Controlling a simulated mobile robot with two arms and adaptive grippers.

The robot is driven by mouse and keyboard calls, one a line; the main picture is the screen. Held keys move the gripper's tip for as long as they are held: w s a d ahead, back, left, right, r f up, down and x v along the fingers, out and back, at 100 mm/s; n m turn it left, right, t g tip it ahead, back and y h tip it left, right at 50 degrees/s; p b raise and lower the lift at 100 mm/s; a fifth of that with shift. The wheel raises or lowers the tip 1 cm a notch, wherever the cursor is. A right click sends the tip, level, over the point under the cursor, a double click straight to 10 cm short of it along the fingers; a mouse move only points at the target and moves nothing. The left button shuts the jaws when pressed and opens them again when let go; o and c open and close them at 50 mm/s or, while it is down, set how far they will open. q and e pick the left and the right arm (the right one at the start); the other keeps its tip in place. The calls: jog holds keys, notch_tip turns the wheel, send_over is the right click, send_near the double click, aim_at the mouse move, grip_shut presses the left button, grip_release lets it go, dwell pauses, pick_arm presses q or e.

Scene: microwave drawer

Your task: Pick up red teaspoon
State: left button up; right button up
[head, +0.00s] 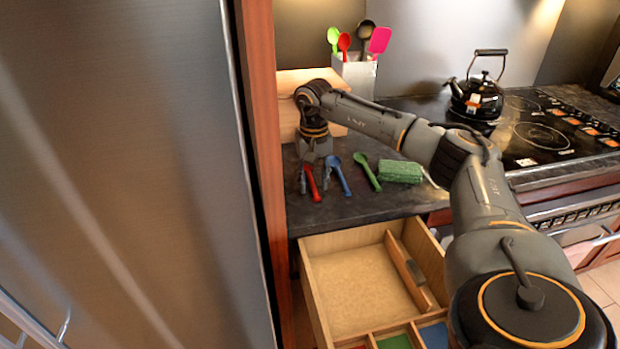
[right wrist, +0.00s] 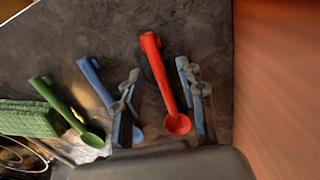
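The red teaspoon (head: 312,184) lies on the dark counter, left of a blue spoon (head: 341,178) in the head view. My right gripper (head: 315,180) points down over it. In the right wrist view the gripper (right wrist: 162,98) is open, with one finger on each side of the red teaspoon (right wrist: 163,80). A gap shows between the teaspoon and each finger. The finger on the left there partly covers the blue spoon (right wrist: 93,80). I cannot tell the exact fingertip height above the counter. My left gripper is out of view.
A green spoon (head: 367,172) and green sponge (head: 400,172) lie right of the blue spoon. An open wooden drawer (head: 365,239) with compartments sits below the counter (head: 350,207). A tall metallic panel (head: 130,170) stands left. A utensil holder (head: 356,75) and kettle (head: 477,95) stand behind.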

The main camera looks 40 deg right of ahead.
jog(key=shift+f, duration=0.2)
grip_shut()
dwell(0.3)
